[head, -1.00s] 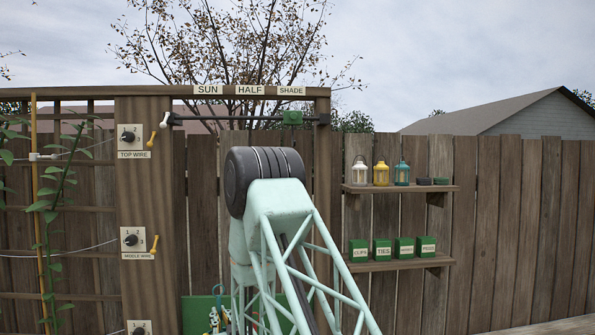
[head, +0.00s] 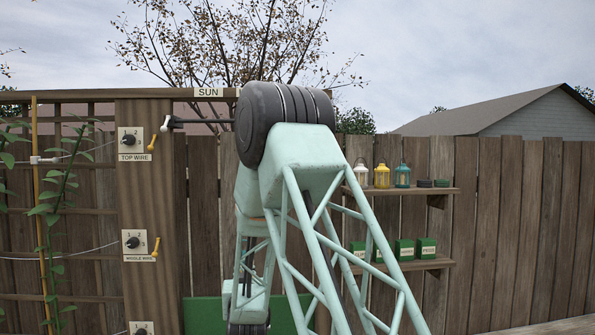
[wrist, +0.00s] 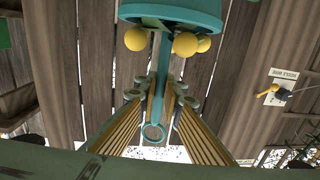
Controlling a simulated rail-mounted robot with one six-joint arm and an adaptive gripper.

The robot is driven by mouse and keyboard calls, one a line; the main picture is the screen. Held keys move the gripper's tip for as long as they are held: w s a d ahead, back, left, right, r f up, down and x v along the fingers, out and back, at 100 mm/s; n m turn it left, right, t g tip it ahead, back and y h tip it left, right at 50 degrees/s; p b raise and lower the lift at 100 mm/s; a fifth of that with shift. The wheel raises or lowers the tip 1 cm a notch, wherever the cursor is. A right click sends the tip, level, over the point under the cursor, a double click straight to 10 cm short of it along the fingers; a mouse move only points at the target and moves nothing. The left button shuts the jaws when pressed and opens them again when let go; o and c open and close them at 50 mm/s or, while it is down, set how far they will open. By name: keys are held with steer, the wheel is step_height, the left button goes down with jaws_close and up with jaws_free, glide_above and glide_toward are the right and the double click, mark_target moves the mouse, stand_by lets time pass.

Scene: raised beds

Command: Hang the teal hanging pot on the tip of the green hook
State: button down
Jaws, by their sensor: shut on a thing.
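The teal hanging pot (wrist: 172,12) shows at the top of the wrist view, cut off by the frame edge, with yellow round fruits beside its rim. A teal stem runs from it to a ring (wrist: 152,132) at the other end. My gripper (wrist: 160,97) is shut on this stem, with the ring on the near side of the fingers and the pot beyond them. The wrist picture looks upside down. In the head view, my arm hides the gripper and pot. I cannot make out the green hook in either current view.
A wooden fence fills the back. A post carries knobs (head: 132,139) and yellow levers (head: 152,142). Lanterns (head: 382,176) stand on a shelf (head: 415,190), with green boxes (head: 404,249) below. A green panel (head: 205,315) stands low behind my arm. A plant (head: 50,200) climbs at left.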

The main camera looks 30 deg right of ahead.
steer(key=s+d+r+m+g+h+p, duration=0.1)
steer(key=d+r, duration=0.4)
steer(key=r, duration=0.6)
steer(key=s+d+r+m+g+h+p, duration=0.2)
steer(key=s+d+r+m+h+p, duration=0.1)
steer(key=r, duration=0.8)
steer(key=s+d+r+m+g+h+p, duration=0.2)
steer(key=s+d+r+h, duration=0.2)
steer(key=d+r, duration=0.3)
steer(key=shift+s+d+r+p, duration=0.25)
steer(key=shift+s+r, duration=0.4)
steer(key=shift+r, duration=1.3)
steer(key=shift+w, duration=0.35)
steer(key=w+d+f+p, duration=0.1)
steer(key=w+d, duration=0.2)
steer(key=w, duration=0.5)
steer(key=shift+w+d+f, duration=0.15)
steer(key=shift+w+f, duration=0.05)
steer(key=shift+f, duration=0.05)
steer(key=shift+w+f, duration=0.1)
steer(key=c, duration=2.7)
jaws_free()
